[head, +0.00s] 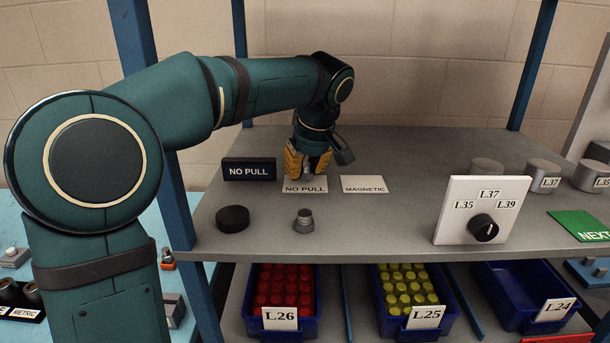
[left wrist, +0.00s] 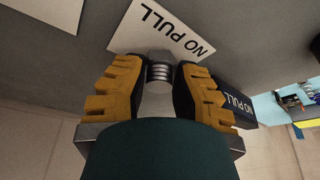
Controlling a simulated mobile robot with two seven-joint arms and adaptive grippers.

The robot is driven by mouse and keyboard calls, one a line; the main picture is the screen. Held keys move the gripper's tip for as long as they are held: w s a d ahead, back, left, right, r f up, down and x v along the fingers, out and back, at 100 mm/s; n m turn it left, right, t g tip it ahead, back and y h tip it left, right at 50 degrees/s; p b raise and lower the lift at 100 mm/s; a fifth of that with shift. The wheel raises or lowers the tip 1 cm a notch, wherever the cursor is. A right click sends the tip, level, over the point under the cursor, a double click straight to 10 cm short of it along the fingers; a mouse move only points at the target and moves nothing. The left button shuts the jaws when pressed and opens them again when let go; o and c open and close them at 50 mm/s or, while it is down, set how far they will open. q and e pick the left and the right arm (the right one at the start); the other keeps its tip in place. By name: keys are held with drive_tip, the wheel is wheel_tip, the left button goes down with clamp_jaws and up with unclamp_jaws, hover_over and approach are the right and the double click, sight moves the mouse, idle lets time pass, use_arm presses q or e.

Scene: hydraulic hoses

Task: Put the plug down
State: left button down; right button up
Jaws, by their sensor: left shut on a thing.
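My left gripper (head: 308,163) is over the shelf at the white NO PULL card (head: 305,186), fingers pointing down. Its yellow fingers are shut on a small grey metal plug (left wrist: 160,73), whose ridged part shows between them in the left wrist view. The plug is low, at the card's far edge; I cannot tell whether it touches the card or the shelf. The card also shows in the left wrist view (left wrist: 188,42). My right gripper is not in view.
A black NO PULL block (head: 249,169) and a white MAGNETIC card (head: 364,184) flank the card. In front stand a black disc (head: 232,218) and a grey fitting (head: 304,222). A dial panel (head: 459,224) stands right. Blue bins (head: 283,327) sit below.

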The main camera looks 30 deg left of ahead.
use_arm(q)
drive_tip(key=shift+f, duration=0.55)
drive_tip(key=shift+f, duration=0.1)
drive_tip(key=c, duration=0.9)
unclamp_jaws()
drive_tip(key=p+v, duration=0.2)
drive_tip(key=v, duration=1)
drive_tip(key=shift+p, duration=0.35)
